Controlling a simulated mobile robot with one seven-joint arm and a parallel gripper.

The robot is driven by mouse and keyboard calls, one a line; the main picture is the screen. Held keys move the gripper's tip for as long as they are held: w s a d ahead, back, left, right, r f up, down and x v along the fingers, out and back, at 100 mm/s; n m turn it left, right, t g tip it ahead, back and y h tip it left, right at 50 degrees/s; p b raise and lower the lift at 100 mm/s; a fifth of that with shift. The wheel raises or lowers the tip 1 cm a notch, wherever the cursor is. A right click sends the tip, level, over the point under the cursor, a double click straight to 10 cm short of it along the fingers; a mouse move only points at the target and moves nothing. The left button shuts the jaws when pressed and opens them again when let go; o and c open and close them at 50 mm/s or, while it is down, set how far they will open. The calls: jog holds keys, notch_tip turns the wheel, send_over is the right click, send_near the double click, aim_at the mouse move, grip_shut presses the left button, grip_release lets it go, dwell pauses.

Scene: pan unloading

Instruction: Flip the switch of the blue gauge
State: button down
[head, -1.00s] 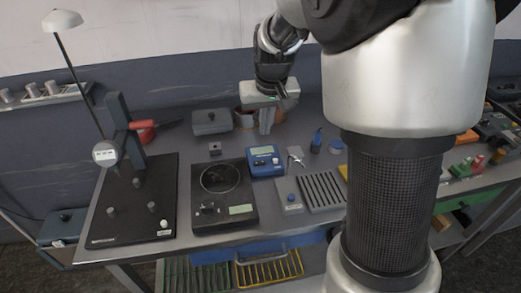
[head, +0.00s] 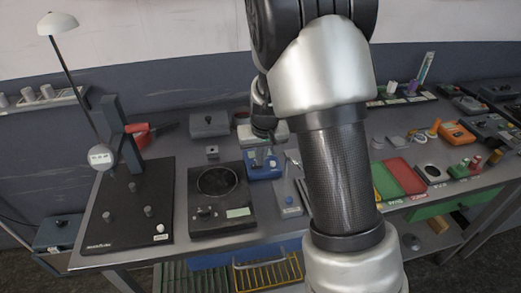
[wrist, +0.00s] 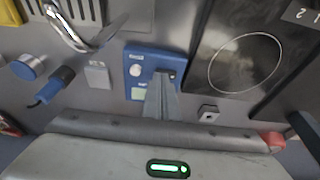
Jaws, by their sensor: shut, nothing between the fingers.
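The blue gauge (head: 263,172) is a small box on the workbench, right of the black hotplate-like device; its upper part is behind my gripper in the head view. In the wrist view the blue gauge (wrist: 136,66) shows a white round knob, a pale display and a dark patch at the fingertips. My gripper (wrist: 165,78) is shut and empty, its fingertips over the gauge's face beside the knob. My gripper also shows in the head view (head: 261,158), pointing down at the gauge. I cannot tell whether the fingertips touch it. The switch itself is not clearly visible.
The black device with a round plate (head: 222,200) stands just left of the gauge. A dial stand (head: 125,140) is further left.

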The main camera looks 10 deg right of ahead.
jog(key=shift+f, duration=0.25)
